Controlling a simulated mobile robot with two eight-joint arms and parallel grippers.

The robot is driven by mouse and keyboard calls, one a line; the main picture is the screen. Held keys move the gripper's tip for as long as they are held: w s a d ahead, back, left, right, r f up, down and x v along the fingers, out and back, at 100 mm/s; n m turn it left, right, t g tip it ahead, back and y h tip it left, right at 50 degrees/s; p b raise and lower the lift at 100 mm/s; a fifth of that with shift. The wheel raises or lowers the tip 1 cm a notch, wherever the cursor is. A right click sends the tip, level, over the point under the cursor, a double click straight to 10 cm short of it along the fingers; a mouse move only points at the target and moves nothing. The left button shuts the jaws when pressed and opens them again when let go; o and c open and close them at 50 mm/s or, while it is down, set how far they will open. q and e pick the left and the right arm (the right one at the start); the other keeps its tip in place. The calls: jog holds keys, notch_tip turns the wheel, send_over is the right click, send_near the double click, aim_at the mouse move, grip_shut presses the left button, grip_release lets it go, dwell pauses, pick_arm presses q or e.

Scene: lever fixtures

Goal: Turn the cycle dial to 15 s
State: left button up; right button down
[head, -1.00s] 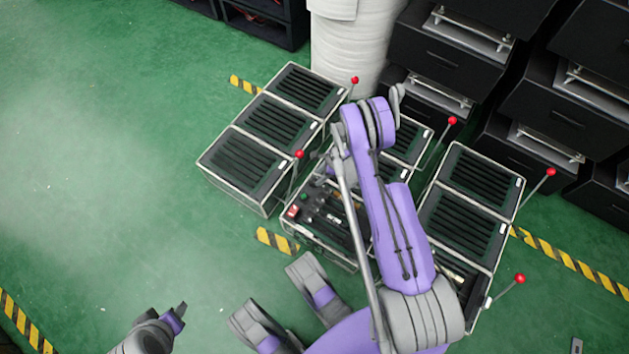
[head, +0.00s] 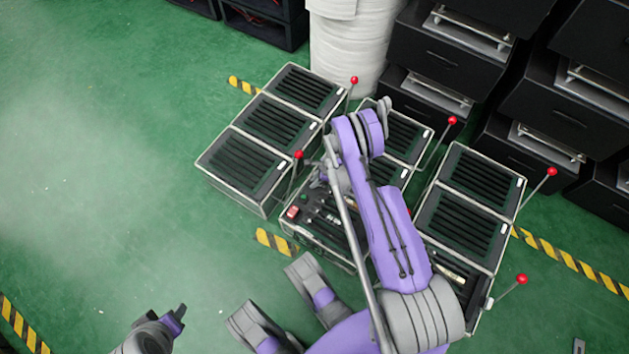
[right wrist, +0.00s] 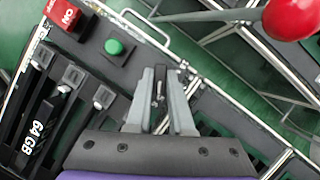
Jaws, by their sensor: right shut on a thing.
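In the right wrist view my right gripper (right wrist: 165,78) is shut on a small dark part on the control panel, apparently the cycle dial. The two grey fingers hide most of it, and no scale, pointer or 15 s mark can be read. In the head view my right arm covers that part of the panel, so the dial does not show there. My left gripper (head: 177,316) is at the bottom left, above the open floor and away from the panel. Its jaw opening is too small to judge.
A red NO button (right wrist: 68,14) and a green button (right wrist: 114,46) lie beyond the fingers. A red-knobbed lever (right wrist: 291,16) rises close at the upper right. Another red-knobbed lever (head: 299,155) stands beside the panel. Green floor is free at left.

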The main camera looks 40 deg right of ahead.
jog(key=shift+n, duration=0.3)
jog(key=n+g, duration=0.1)
jog(key=n, duration=0.1)
jog(key=n+g+y, duration=0.1)
jog(key=n, duration=0.2)
jog(key=shift+w, duration=0.15)
jog(key=n+g, duration=0.1)
jog(key=n, duration=0.2)
jog(key=n+g, duration=0.1)
jog(key=n, duration=0.2)
jog(key=shift+w+n+g, duration=0.15)
jog(key=shift+n+g, duration=0.15)
jog(key=shift+n, duration=0.1)
jog(key=n+g, duration=0.1)
jog(key=n, duration=0.2)
jog(key=n+g+h, duration=0.1)
jog(key=n, duration=0.2)
jog(key=shift+w, duration=0.1)
jog(key=n+h, duration=0.1)
jog(key=n, duration=0.1)
jog(key=n+h, duration=0.1)
jog(key=n, duration=0.2)
jog(key=shift+a+g, duration=0.1)
jog(key=shift+g, duration=0.3)
jog(key=shift+n, duration=0.4)
jog(key=c, duration=0.8)
grip_release()
